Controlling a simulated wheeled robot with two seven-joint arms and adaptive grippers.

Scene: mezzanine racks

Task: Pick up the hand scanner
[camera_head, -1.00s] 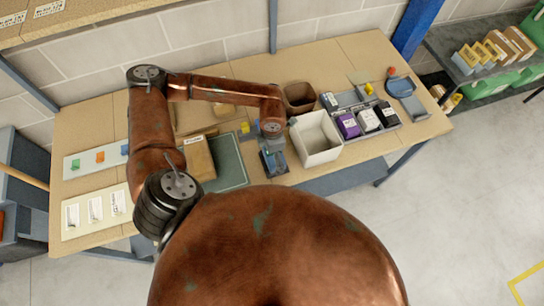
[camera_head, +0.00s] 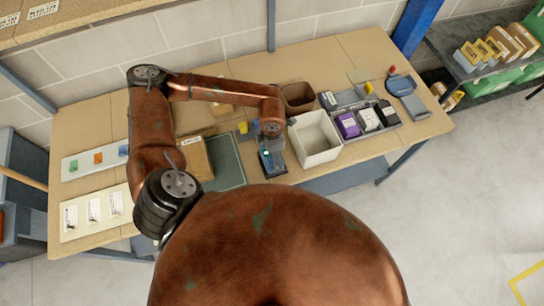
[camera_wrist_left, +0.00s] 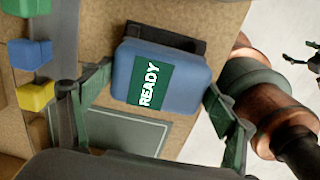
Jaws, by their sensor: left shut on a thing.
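The hand scanner is a blue block with a dark green screen reading READY (camera_wrist_left: 185,80) in the left wrist view. In the head view the scanner (camera_head: 265,161) shows small at the table's front edge, its screen lit. My left gripper (camera_wrist_left: 150,104) has one green-grey finger on each side of the scanner and is shut on it. In the head view the left gripper (camera_head: 272,151) points down, partly covering the scanner. Whether the scanner touches the table is unclear. A dark jointed piece at the wrist view's right edge may be my right gripper; its jaws cannot be read.
A white bin (camera_head: 316,137) stands close right of the gripper, with a brown bin (camera_head: 298,96) behind. A green mat (camera_head: 226,164) and cardboard box (camera_head: 196,157) lie left. Yellow (camera_wrist_left: 36,96) and blue (camera_wrist_left: 30,53) blocks sit near the left finger. A blue-grey device (camera_head: 400,86) stands far right.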

